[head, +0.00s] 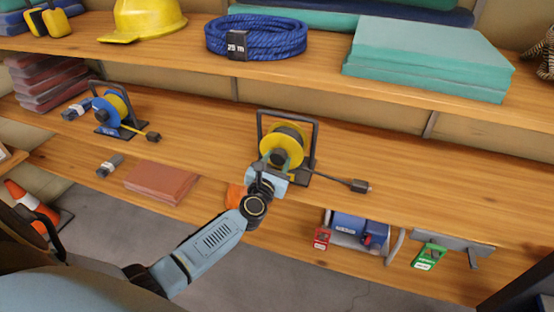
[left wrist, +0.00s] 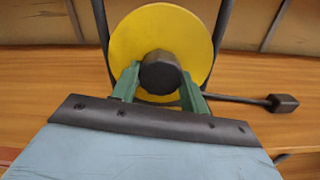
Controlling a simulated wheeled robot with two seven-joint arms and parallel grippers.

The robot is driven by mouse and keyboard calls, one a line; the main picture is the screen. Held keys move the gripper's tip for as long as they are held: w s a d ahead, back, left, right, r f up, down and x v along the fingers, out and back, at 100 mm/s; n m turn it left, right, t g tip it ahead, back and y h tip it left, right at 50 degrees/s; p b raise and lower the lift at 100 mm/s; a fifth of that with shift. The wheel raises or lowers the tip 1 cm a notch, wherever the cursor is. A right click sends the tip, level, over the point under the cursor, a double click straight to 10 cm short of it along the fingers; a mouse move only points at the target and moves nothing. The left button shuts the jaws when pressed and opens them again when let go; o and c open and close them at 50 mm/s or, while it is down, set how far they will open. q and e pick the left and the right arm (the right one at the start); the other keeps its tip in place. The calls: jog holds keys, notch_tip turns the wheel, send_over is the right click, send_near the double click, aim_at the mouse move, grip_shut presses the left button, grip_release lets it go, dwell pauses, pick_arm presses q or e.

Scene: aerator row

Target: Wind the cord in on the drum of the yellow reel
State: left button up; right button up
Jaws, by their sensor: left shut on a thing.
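The yellow reel (head: 296,139) stands upright in a dark frame (head: 315,130) on the middle shelf. A dark knob (left wrist: 160,72) sits in front of its yellow disc in the left wrist view. My left gripper (head: 278,158) reaches the front of the reel. Its green fingers are shut on the dark knob, one on each side, and hide part of the disc's lower edge. The dark cord (head: 325,179) runs out to the right along the shelf. It ends in a dark plug (head: 360,186), which also shows in the left wrist view (left wrist: 285,102). My right gripper is out of view.
A blue reel (head: 113,109) with a yellow drum stands to the left. A reddish-brown block (head: 161,181) lies near the shelf's front edge. The upper shelf holds a blue cord coil (head: 256,37) and green slabs (head: 425,58). The shelf right of the plug is clear.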

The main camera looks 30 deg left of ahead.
pick_arm(q)
jog(key=shift+m, duration=1)
jog(key=shift+m+p, duration=0.35)
jog(key=shift+m, duration=0.15)
jog(key=m+p, duration=0.1)
jog(key=m, duration=0.3)
jog(key=shift+a, duration=0.1)
jog(key=m, duration=0.3)
jog(key=shift+r+p, duration=0.1)
jog(key=shift+p, duration=0.3)
jog(key=shift+m+p, duration=0.3)
jog(key=shift+m, duration=0.7)
jog(key=m+p, duration=0.2)
jog(key=m, duration=0.4)
jog(key=shift+r, duration=0.1)
jog(key=m+p, duration=0.1)
jog(key=m, duration=0.3)
jog(key=shift+m, duration=0.4)
jog(key=shift+m+p, duration=0.45)
jog(key=shift+m, duration=1.25)
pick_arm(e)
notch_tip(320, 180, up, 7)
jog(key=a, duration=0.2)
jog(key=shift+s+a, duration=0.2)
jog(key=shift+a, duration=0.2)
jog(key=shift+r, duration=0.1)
